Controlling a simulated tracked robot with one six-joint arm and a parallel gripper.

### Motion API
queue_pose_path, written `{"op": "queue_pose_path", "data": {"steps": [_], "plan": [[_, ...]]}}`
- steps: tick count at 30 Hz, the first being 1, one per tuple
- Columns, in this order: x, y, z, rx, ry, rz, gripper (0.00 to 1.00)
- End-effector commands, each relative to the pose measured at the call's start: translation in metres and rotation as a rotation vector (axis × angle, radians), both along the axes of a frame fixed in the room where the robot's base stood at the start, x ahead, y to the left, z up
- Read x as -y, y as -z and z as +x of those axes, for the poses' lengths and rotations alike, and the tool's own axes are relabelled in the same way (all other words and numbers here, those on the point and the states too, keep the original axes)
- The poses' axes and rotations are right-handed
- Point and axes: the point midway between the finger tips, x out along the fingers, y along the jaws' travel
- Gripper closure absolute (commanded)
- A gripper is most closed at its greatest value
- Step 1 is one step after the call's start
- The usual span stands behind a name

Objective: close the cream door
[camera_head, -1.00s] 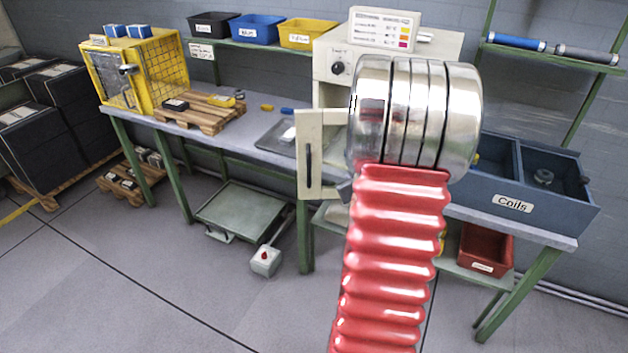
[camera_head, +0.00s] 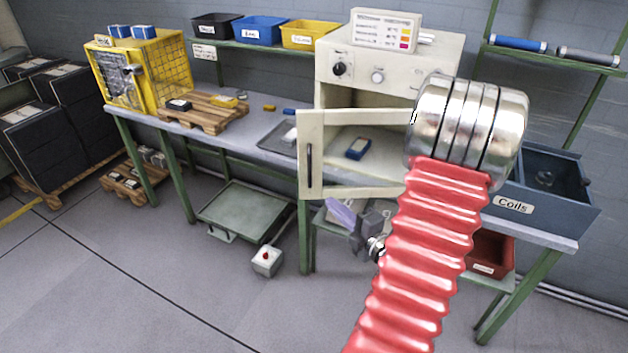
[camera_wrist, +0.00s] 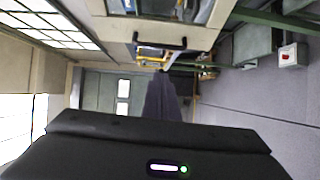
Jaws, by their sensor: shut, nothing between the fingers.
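The cream door (camera_head: 311,183) stands open at the front of the cream cabinet (camera_head: 440,58). It is a frame with a clear window and a dark upright handle (camera_head: 309,165) near its left edge. A blue item (camera_head: 358,148) shows through the window. My gripper (camera_wrist: 161,80) is shut and empty. In the head view it shows below the door's lower edge, partly hidden by my arm. In the wrist view the cream door (camera_wrist: 117,33) and its dark handle (camera_wrist: 160,44) lie just beyond the fingers. I cannot tell whether they touch the door.
A grey tray (camera_head: 272,138) lies on the bench left of the door. A wooden pallet (camera_head: 203,113) and a yellow cage (camera_head: 136,72) stand farther left. A blue coils bin (camera_head: 548,200) is at right.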

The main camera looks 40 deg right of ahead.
Motion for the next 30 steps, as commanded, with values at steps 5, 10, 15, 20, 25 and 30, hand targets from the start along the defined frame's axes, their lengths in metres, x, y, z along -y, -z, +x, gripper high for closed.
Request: {"op": "queue_pose_path", "data": {"steps": [5, 10, 15, 20, 25, 30], "plan": [[-0.008, -0.004, -0.004, 0.023, -0.017, -0.044, 1.00], [-0.008, -0.004, -0.003, 0.023, -0.018, -0.044, 1.00], [-0.008, -0.004, -0.001, 0.022, -0.020, -0.044, 1.00], [-0.007, -0.004, 0.007, 0.021, -0.022, -0.044, 1.00], [-0.006, -0.004, 0.023, 0.022, -0.023, -0.043, 1.00], [-0.003, -0.004, 0.043, 0.021, -0.024, -0.043, 1.00]]}}
